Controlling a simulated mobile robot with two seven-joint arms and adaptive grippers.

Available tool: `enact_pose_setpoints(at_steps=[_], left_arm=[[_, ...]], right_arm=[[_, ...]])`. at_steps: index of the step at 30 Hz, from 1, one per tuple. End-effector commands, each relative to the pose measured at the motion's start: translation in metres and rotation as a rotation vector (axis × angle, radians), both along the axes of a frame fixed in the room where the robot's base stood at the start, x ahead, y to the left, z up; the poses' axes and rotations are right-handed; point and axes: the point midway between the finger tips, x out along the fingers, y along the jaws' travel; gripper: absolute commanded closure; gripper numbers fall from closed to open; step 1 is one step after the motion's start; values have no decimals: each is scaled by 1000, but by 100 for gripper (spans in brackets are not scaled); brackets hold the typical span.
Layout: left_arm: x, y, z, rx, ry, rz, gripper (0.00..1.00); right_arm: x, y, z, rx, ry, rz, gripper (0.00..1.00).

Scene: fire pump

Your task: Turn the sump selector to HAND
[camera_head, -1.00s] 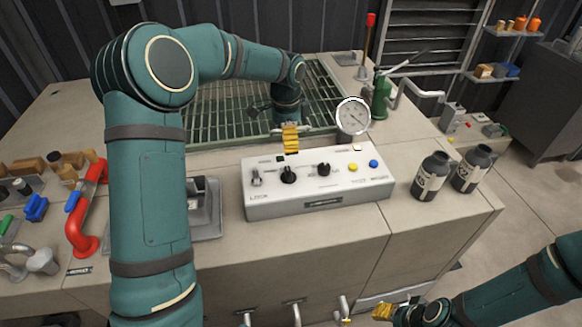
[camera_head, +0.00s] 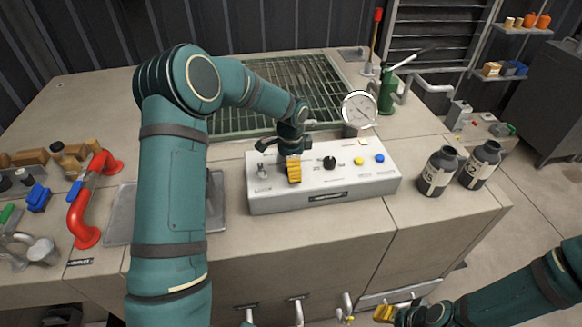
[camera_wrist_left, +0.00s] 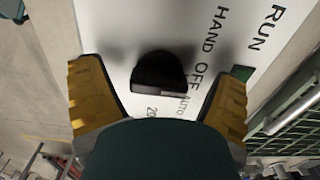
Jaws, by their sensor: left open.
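The white control box (camera_head: 325,183) stands on the bench. The black sump selector knob (camera_wrist_left: 160,72) shows in the left wrist view, with HAND, OFF and AUTO printed to its right. A pale mark on its lower right edge lies near AUTO; I cannot tell its exact setting. My left gripper (camera_head: 293,170) is over the left half of the box and hides the knob in the head view. In the wrist view its open yellow fingers (camera_wrist_left: 160,88) are on either side of the knob, apart from it. My right gripper (camera_head: 386,313) is low at the front.
The box also carries a toggle (camera_head: 262,170), another black knob (camera_head: 330,163), a yellow button (camera_head: 358,161) and a blue button (camera_head: 379,158). A gauge (camera_head: 359,109) stands behind. Two dark bottles (camera_head: 438,172) are to the right, a red pipe handle (camera_head: 83,215) to the left.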

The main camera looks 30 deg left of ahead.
Motion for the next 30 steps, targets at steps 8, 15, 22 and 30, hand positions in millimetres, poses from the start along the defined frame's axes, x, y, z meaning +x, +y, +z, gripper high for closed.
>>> enact_pose_setpoints(at_steps=[8,15,22,30], left_arm=[[0,0,-1,1,-1,0,11],[0,0,-1,1,-1,0,79],[0,0,-1,1,-2,6,79],[0,0,0,2,-2,94,79]], right_arm=[[0,0,0,0,1,0,53],[0,0,0,0,0,0,53],[0,0,0,0,0,0,53],[0,0,-1,0,1,0,53]])
